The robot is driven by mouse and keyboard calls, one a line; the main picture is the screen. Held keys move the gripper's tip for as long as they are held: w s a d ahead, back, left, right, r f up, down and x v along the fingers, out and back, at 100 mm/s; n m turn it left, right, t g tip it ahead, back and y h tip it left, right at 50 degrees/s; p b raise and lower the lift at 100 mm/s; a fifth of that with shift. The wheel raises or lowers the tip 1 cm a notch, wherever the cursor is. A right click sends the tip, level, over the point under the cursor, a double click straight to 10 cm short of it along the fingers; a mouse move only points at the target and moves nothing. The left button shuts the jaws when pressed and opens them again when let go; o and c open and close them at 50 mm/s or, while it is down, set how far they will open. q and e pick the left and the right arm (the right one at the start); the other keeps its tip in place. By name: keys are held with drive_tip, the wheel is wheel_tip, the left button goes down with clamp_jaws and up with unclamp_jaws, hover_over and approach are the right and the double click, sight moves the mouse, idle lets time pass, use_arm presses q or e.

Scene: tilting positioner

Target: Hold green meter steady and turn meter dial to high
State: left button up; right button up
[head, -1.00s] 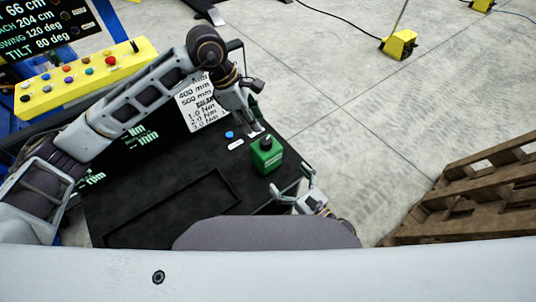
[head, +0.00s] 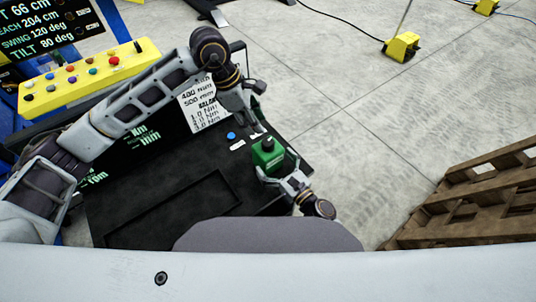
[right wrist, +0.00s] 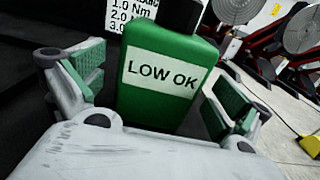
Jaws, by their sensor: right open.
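The green meter (head: 267,156) stands near the right edge of the black table, with a dark dial (head: 267,144) on its top. In the right wrist view the meter (right wrist: 165,105) shows a white "LOW OK" label facing me. My left gripper (head: 255,122) hangs above and behind the meter, apart from the dial. Whether its fingers are open is too small to tell.
The black table (head: 170,215) has a shallow rectangular recess. A blue button (head: 231,136) and small white labels lie behind the meter. A printed white sheet (head: 203,108) stands farther back. A yellow button panel (head: 85,75) is at left, a wooden pallet (head: 470,195) at right.

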sight(268, 155)
drive_tip(key=shift+x, duration=1.8)
